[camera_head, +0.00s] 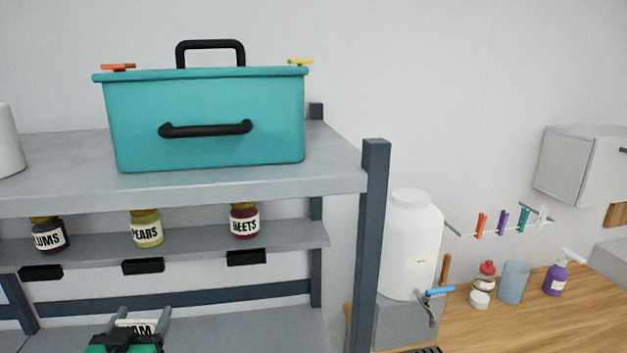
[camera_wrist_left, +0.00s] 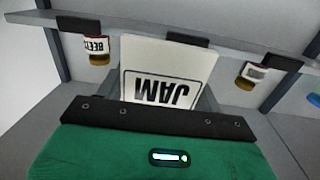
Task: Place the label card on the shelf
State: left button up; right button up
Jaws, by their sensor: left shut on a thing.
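The label card (camera_head: 136,326) is white with dark "AM" lettering showing, at the bottom of the head view. In the left wrist view the card (camera_wrist_left: 166,66) reads "JAM" upside down. My left gripper (camera_head: 137,319) is shut on it, with grey fingers on either side and a green and black body below. The shelf (camera_head: 285,235) has black label holders on its front edge: left (camera_head: 41,272), middle (camera_head: 143,266) and right (camera_head: 246,257). The card is below the middle holder in the head view. In the wrist view it overlaps a holder (camera_wrist_left: 188,40); contact cannot be told. My right gripper is not in view.
Jars of plums (camera_head: 49,238), pears (camera_head: 146,232) and beets (camera_head: 244,222) stand on the shelf. A teal bin (camera_head: 210,105) sits on the upper board. A dark post (camera_head: 371,230) bounds the rack at right. A white jug (camera_head: 408,245) stands beyond it.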

pick_arm(q)
jog(key=s+d+f+h, duration=0.1)
jog(key=s+d+f, duration=0.3)
jog(key=d+f, duration=0.2)
jog(key=s+d+f+m+h, duration=0.1)
jog(key=s+d+f+h, duration=0.1)
jog(key=s+d+f, duration=0.2)
notch_tip(320, 180, down, 4)
jog(key=d, duration=0.2)
jog(key=shift+d+m, duration=0.3)
jog(key=shift+d, duration=0.05)
jog(key=shift+w, duration=0.1)
